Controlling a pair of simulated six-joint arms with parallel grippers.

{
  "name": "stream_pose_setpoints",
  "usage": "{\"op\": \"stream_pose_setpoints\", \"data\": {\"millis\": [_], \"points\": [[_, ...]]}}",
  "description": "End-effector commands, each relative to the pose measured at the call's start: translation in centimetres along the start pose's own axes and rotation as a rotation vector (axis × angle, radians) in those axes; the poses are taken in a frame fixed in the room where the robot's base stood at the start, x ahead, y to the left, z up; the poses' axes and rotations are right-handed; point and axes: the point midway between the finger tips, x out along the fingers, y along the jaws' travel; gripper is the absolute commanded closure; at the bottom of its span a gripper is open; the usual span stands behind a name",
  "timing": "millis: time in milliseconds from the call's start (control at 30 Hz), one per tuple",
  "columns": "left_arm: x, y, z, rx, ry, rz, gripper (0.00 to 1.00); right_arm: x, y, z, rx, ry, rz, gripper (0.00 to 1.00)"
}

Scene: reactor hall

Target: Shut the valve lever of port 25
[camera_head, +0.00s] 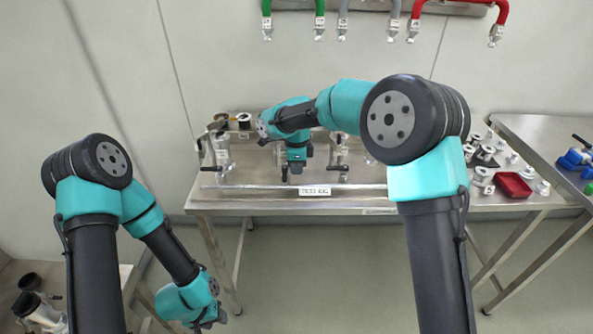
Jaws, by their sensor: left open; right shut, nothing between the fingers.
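Several valves with black lever handles stand on the steel bench at the centre. One lever (208,168) is at the left valve (222,150). Another lever (337,168) is to the right of my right gripper. Port numbers are too small to read, so I cannot tell which lever belongs to port 25. My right gripper (290,172) is shut and empty, pointing down among the valves. My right arm hides part of the row behind it. I cannot tell whether it touches a lever. My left gripper (208,325) is open, low at the left, away from the bench.
A white label plate (313,190) is at the bench's front edge (250,208). A red tray (513,185) and several metal fittings (483,175) lie on its right. Another table (550,135) stands at far right. Hoses (416,12) hang on the wall. Metal parts (38,308) sit at lower left.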

Motion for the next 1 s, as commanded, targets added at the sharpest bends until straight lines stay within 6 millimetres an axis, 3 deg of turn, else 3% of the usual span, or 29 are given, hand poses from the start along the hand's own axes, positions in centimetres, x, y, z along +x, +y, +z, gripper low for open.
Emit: {"op": "stream_pose_setpoints", "data": {"millis": [600,1000], "points": [[0.0,0.0,0.0,0.0,0.0,0.0,0.57,-5.6,0.0,0.0,0.0,0.0,-0.001,1.0],[0.0,0.0,0.0,0.0,0.0,0.0,0.57,-5.5,0.1,0.2,-0.009,-0.006,0.0,1.0]]}}
